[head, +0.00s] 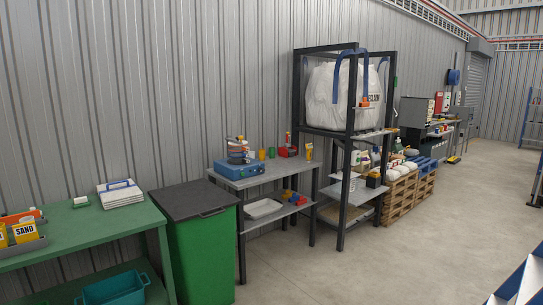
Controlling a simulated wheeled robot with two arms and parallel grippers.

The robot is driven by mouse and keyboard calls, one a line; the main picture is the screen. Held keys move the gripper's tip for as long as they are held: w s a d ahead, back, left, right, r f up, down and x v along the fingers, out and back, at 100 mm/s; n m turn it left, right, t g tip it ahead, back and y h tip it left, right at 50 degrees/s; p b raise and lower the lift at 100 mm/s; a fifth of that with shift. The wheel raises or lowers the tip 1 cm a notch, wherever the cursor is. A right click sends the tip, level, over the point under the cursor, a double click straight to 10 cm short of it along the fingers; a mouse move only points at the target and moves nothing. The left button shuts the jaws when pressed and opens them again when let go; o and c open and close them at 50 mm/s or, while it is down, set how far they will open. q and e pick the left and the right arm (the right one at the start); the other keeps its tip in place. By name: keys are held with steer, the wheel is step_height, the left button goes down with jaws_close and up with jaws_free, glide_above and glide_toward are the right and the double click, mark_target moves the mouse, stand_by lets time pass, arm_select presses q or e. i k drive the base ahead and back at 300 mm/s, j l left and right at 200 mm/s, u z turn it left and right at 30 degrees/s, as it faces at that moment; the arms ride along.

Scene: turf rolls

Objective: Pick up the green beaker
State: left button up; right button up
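A small green beaker-like cup (272,153) stands upright toward the back of the grey workbench (280,171) against the corrugated wall. It is far off and small, so its details cannot be made out. A yellow cup (262,154) stands just left of it. A red box (288,151) is close to its right. Neither of my grippers shows in the head view.
A blue machine (238,168) stands on the workbench's left. A green bin with a dark lid (205,245) and a green table (95,226) stand nearer on the left. A black frame (350,190) stands right of the workbench. Concrete floor (390,265) in front is clear.

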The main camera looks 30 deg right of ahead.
mark_target(272, 150)
steer(key=z, duration=1.45)
steer(key=i+u, duration=0.15)
steer(key=i, duration=0.3)
steer(key=i+u, duration=0.15)
steer(key=i, duration=2.95)
